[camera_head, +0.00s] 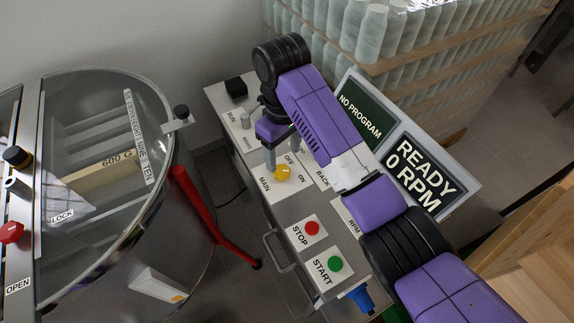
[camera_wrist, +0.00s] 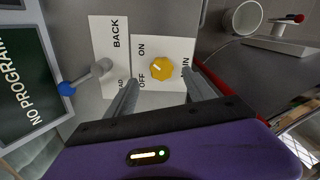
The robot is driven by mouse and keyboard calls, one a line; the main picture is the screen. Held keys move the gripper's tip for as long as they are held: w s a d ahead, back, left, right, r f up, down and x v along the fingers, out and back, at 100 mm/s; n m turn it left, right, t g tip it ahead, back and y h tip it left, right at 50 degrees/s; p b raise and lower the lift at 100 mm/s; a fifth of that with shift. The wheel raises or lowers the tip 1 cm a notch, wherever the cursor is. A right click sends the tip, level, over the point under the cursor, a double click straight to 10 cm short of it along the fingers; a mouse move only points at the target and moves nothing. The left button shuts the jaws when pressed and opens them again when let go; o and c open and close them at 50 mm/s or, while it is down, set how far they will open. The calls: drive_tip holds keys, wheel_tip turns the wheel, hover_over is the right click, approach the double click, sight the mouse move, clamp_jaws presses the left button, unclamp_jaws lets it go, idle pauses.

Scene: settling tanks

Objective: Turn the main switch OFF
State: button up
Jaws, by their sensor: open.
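The main switch is a yellow round knob (camera_head: 282,173) on a white plate marked MAIN, OFF and ON, on the sloping top of the control cabinet. It also shows in the wrist view (camera_wrist: 161,67), with a small pale mark on its face that seems to lean towards ON. My gripper (camera_head: 283,157) is open and empty, close to the knob on its OFF side. In the wrist view its two fingers (camera_wrist: 163,77) stand apart to either side, and I see neither touching the knob.
A red STOP button (camera_head: 312,228) and a green START button (camera_head: 335,264) sit nearer on the cabinet. A display (camera_head: 415,170) reads READY 0 RPM and NO PROGRAM. A blue-tipped lever (camera_wrist: 85,78) stands by BACK. A steel tank (camera_head: 90,180) is at left.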

sight(283, 171)
wheel_tip(283, 171, down, 7)
drive_tip(key=shift+a+r+p, duration=0.1)
drive_tip(key=shift+r+p, duration=0.05)
drive_tip(key=shift+p, duration=0.15)
